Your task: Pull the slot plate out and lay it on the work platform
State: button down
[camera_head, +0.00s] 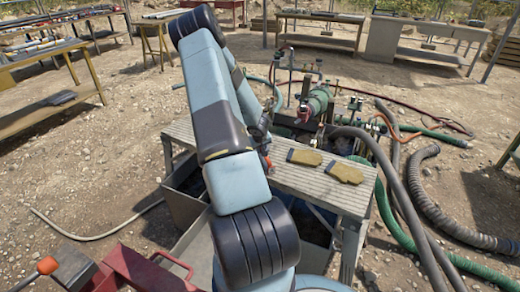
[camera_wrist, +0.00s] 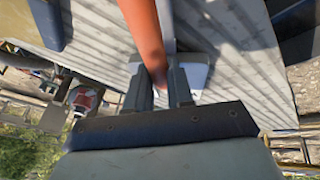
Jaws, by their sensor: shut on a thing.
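My gripper (camera_wrist: 160,88) is shut on an orange-red bar (camera_wrist: 146,38) in the wrist view. A pale flat piece (camera_wrist: 197,76) shows just behind the fingers; I cannot tell whether it and the bar form the slot plate. The work platform (camera_head: 320,190) is a ribbed grey table top in the head view. In the head view my arm hides most of my gripper, and only a small orange-red bit (camera_head: 266,163) shows by the platform's left part. A ribbed surface (camera_wrist: 235,45) lies behind the bar in the wrist view.
Green pump gear (camera_head: 318,102) stands behind, with thick hoses (camera_head: 425,195) on the right. The platform's front part is bare.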

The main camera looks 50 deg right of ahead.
jog(key=shift+f, duration=0.4)
dwell(0.6)
jog(key=c, duration=0.9)
grip_release()
jog(key=shift+f, duration=0.1)
jog(key=shift+s+a+r, duration=0.1)
jog(key=shift+a+r, duration=0.1)
jog(key=shift+r, duration=0.35)
jog(key=v, duration=1.2)
jog(key=shift+r, duration=0.25)
jog(key=shift+s+a, duration=0.1)
jog(key=shift+a, duration=0.05)
